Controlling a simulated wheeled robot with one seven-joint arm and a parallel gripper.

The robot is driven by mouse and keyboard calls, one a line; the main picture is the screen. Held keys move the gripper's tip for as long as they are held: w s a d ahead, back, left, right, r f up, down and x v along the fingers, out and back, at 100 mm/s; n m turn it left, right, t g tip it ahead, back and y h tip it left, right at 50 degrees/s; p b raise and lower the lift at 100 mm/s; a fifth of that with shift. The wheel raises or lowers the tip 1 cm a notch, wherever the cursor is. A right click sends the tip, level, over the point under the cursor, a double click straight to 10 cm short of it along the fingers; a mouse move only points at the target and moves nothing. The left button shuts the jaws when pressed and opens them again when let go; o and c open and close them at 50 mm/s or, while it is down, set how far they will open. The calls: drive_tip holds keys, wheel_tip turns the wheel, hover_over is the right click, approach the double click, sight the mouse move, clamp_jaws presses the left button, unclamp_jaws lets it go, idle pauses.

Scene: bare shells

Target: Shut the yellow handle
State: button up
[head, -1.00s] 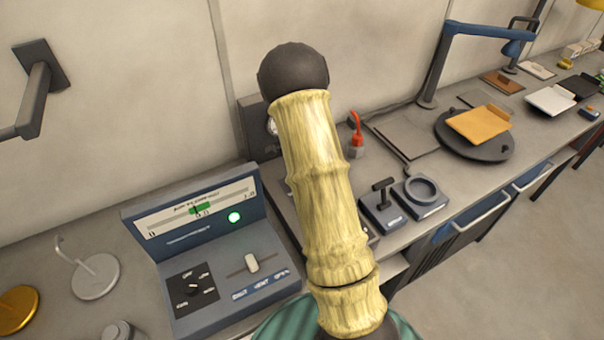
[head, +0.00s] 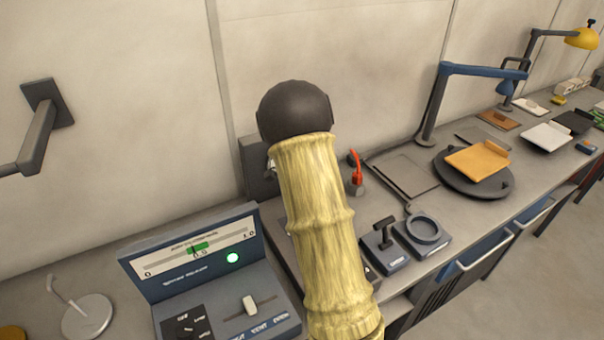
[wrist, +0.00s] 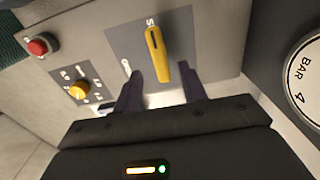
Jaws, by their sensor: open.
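The yellow handle (wrist: 160,62) shows in the wrist view as a long lever on a grey plate (wrist: 118,42). An "S" is marked by its upper end and another mark sits to its lower left. My gripper (wrist: 162,78) is open, with one dark finger on each side of the handle's lower end. I cannot tell whether the fingers touch it or how deep they reach. In the head view my arm hides the gripper, and I cannot make out the handle there.
Beside the handle are a yellow knob (wrist: 79,89), a red button (wrist: 38,46) and a round gauge (wrist: 304,75). On the bench stand a blue console (head: 205,270), a red-levered device (head: 356,172) and a blue lamp (head: 436,100). A bracket (head: 42,125) juts from the wall.

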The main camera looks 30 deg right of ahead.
wheel_tip(320, 180, up, 13)
drive_tip(key=b, duration=0.1)
drive_tip(key=shift+f, duration=0.15)
idle(0.4)
drive_tip(key=s+a+f+n+t, duration=0.1)
drive_tip(key=s+a+f+n, duration=0.2)
drive_tip(key=s+a+n, duration=0.4)
drive_tip(key=s+a+f+n+t, duration=0.1)
drive_tip(key=s+a+f+n, duration=0.2)
drive_tip(key=s+a+n, duration=0.4)
drive_tip(key=s+n, duration=0.3)
drive_tip(key=s, duration=0.2)
drive_tip(key=shift+a+f+n+t, duration=0.3)
drive_tip(key=shift+a+f+n, duration=0.05)
drive_tip(key=shift+f+n, duration=0.05)
